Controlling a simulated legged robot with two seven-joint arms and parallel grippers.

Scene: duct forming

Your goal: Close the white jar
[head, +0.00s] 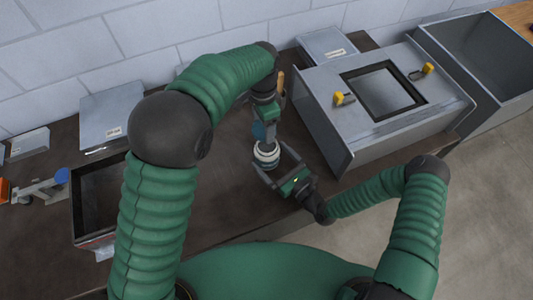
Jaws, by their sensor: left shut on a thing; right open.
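The white jar (267,160) stands on the dark table in the middle of the head view. My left gripper (262,136) is above it, pointing down. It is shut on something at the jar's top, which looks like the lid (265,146). My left gripper hides part of the jar's top, so I cannot tell how the lid sits. My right gripper (275,168) is open, low and to the right, with its fingers on either side of the jar. I cannot tell whether they touch it.
A grey metal duct box (330,128) with a black-framed opening and yellow clamps stands to the right. A dark-rimmed bin (78,215) is at the left. Flat grey boxes (112,113) lie by the wall. The table in front of the jar is clear.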

